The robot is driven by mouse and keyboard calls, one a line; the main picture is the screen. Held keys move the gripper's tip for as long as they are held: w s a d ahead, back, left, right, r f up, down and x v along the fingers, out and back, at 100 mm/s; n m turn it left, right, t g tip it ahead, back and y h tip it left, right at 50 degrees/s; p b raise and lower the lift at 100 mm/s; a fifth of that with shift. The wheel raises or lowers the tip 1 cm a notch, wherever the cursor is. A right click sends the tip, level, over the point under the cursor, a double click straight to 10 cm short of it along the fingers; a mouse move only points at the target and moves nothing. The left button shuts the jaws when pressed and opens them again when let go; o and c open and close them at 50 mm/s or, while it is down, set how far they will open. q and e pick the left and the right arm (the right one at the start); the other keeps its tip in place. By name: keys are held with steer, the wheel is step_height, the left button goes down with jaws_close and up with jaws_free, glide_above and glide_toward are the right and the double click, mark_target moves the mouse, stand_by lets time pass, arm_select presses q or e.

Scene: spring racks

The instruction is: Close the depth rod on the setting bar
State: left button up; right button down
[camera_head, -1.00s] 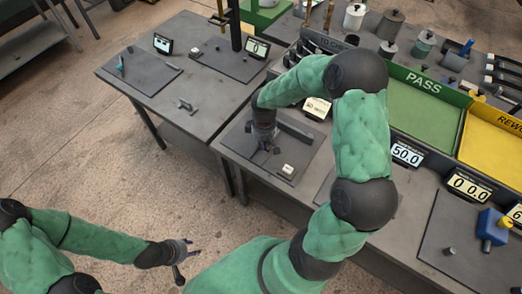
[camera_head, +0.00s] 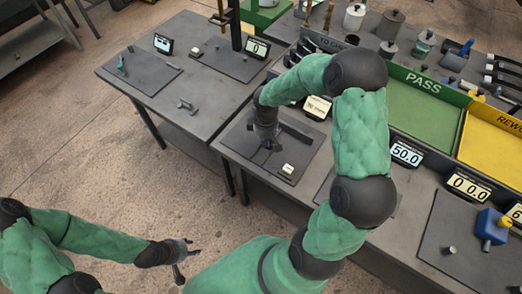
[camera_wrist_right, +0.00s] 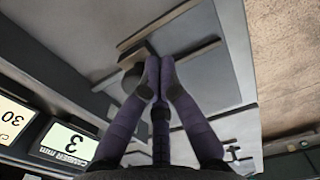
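The setting bar (camera_head: 297,130) seems to be the dark bar on the grey plate under my right gripper. In the right wrist view, dark bars (camera_wrist_right: 195,51) and a small dark block (camera_wrist_right: 136,55) lie on the plate by the fingertips. My right gripper (camera_head: 270,149) points down at the plate. In the wrist view its fingertips (camera_wrist_right: 158,63) are together, close to the block. Whether the tips touch the block is unclear, and I cannot make out the depth rod behind them. My left gripper (camera_head: 184,258) hangs over the floor, away from the tables; its finger opening is unclear.
A small white-topped block (camera_head: 288,169) sits on the plate's near side. Displays (camera_head: 317,107) stand behind it, one also in the wrist view (camera_wrist_right: 70,144). The green PASS tray (camera_head: 425,110) and yellow tray (camera_head: 490,140) are at the right. The left table (camera_head: 190,120) has free room.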

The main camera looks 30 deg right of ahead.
steer(key=shift+w+r, duration=0.1)
stand_by(0.6)
step_height(320, 180, up, 7)
steer(key=p, duration=0.5)
stand_by(0.7)
stand_by(0.4)
steer(key=s+a+f+m+y, duration=0.2)
steer(key=s+a+f, duration=0.1)
steer(key=a+f, duration=0.35)
steer(key=s+a+f+m+y, duration=0.1)
steer(key=s+a+f, duration=0.2)
steer(key=a+f, duration=0.35)
steer(key=s+a+f+m+y, duration=0.1)
steer(key=s+a+f+m, duration=0.4)
steer(key=s+a+f, duration=0.45)
steer(key=f+b, duration=0.2)
steer(key=b, duration=0.1)
steer(key=w+f+n+b, duration=0.1)
steer(key=b, duration=0.3)
steer(key=shift+f+b, duration=0.3)
steer(key=shift+f, duration=0.05)
